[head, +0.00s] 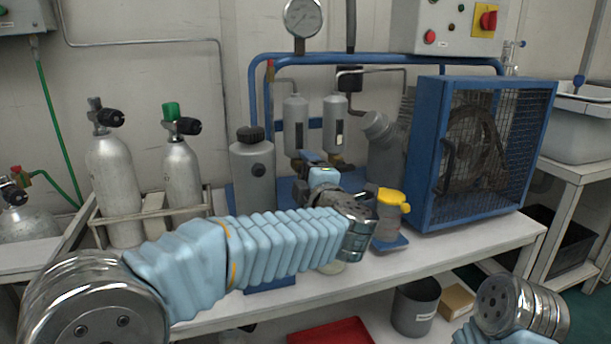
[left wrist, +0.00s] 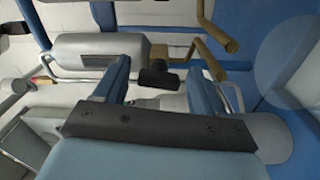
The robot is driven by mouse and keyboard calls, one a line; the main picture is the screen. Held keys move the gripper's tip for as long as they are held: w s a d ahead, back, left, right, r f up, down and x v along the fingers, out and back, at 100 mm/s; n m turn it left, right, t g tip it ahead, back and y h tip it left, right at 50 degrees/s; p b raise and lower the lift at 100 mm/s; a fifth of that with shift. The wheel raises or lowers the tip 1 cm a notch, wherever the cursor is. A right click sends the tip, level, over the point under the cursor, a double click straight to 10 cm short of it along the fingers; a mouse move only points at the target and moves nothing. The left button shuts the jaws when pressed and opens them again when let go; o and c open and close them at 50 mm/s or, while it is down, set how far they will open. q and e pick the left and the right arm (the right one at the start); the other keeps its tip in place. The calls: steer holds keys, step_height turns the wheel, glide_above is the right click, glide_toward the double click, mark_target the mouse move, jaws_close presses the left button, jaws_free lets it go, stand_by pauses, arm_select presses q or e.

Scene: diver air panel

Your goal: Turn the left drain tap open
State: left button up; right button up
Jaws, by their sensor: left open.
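Two grey separator cylinders, the left one (head: 295,126) and the right one (head: 335,122), stand upright behind my left gripper (head: 314,160) in the head view. A brass fitting (head: 343,164) shows under the right cylinder; the left one's lower fitting is hidden by my gripper. In the left wrist view my left gripper (left wrist: 158,70) is open, its two blue fingers apart. A black tap handle (left wrist: 160,79) lies between them, beside a grey cylinder (left wrist: 95,51) and a brass pipe (left wrist: 213,62). I cannot tell whether the fingers touch it. My right gripper is out of view.
A grey canister (head: 252,175) stands left of the gripper. Two air cylinders (head: 115,185) (head: 183,175) sit in a rack at left. A blue pipe frame (head: 400,60) runs behind.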

arm_select(q)
steer(key=v, duration=1.3)
steer(key=shift+s, duration=0.35)
steer(key=shift+d, duration=0.15)
